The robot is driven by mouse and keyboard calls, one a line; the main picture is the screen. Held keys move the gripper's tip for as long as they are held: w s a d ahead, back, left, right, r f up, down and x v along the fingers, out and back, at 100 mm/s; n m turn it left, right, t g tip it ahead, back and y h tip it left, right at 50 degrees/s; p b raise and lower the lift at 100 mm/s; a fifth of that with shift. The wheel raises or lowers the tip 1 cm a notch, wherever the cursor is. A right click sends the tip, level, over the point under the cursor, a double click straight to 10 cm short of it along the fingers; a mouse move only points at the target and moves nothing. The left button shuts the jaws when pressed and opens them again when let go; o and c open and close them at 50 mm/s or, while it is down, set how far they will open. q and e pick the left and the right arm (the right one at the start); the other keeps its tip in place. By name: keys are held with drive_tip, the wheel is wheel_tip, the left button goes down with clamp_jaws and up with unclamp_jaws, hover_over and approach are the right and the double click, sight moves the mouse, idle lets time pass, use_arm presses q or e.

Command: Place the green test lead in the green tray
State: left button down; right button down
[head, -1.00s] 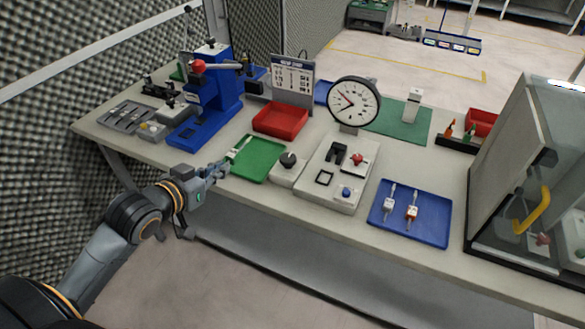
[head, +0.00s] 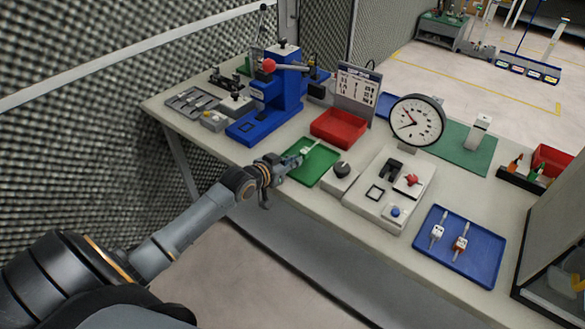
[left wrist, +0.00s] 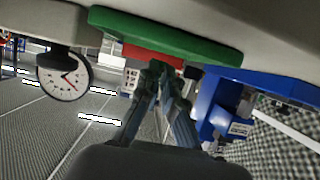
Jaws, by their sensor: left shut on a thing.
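The green tray (head: 320,165) lies at the front edge of the workbench, left of the middle. A small lead with a pale body (head: 306,150) shows at the tray's left side, at the tips of my left gripper (head: 295,160). Its green part cannot be told from the tray. My left gripper is shut on this lead; whether the lead touches the tray floor is unclear. In the left wrist view the fingers (left wrist: 160,68) come together just below the tray's green edge (left wrist: 165,36), and the lead is hidden. My right gripper is not in view.
A blue press (head: 270,105) stands left of the tray and a red bin (head: 340,128) behind it. A grey knob box (head: 340,178) is close on the right. A blue tray (head: 482,262) holds two leads, one white and one orange. Dial gauge (head: 417,118) farther back.

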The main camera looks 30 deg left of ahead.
use_arm(q)
drive_tip(key=shift+s+f, duration=0.1)
drive_tip(key=shift+f, duration=1.25)
drive_tip(key=c, duration=1.5)
unclamp_jaws()
drive_tip(key=shift+r, duration=0.1)
drive_tip(key=v, duration=1.2)
drive_tip(key=shift+r, duration=0.1)
